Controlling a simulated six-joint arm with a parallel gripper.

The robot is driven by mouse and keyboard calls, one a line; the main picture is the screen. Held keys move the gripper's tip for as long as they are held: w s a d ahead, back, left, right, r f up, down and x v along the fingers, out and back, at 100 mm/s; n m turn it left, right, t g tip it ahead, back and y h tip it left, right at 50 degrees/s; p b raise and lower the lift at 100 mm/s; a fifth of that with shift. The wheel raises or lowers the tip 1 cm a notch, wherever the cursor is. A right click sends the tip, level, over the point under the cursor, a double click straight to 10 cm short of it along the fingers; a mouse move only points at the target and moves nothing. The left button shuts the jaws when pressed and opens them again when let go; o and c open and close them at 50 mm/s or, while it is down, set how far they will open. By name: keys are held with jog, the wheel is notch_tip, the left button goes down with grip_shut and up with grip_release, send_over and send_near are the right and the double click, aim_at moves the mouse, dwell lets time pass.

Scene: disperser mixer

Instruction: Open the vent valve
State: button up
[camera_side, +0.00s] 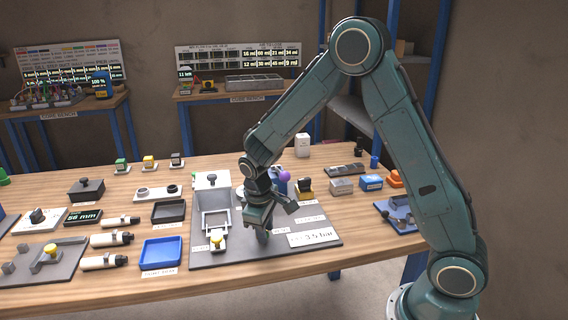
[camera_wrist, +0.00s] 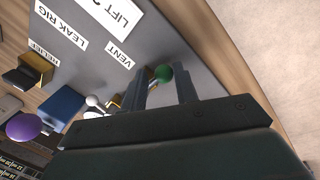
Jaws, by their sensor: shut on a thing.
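The vent valve shows as a round green knob (camera_wrist: 163,73) on the grey panel, beside the label VENT (camera_wrist: 118,53) in the wrist view. In the side view a bit of green (camera_side: 264,238) shows under my gripper (camera_side: 260,224). My gripper (camera_wrist: 163,84) points down at the panel, with one finger on each side of the green knob, and is shut on it. The fingers hide part of the knob and whatever carries it.
A blue tray (camera_side: 161,253) and white cylinders (camera_side: 105,262) lie to the left. Small blocks (camera_side: 341,186) stand behind at right.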

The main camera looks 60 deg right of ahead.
jog(key=shift+w+r, duration=0.1)
jog(key=shift+w, duration=0.15)
jog(key=o, duration=0.9)
jog(key=shift+o, duration=0.2)
jog(key=shift+s, duration=0.1)
notch_tip(320, 180, up, 14)
jog(key=a, duration=0.2)
jog(key=shift+s+a+f, duration=0.25)
jog(key=shift+s+a, duration=0.05)
jog(key=shift+a, duration=0.05)
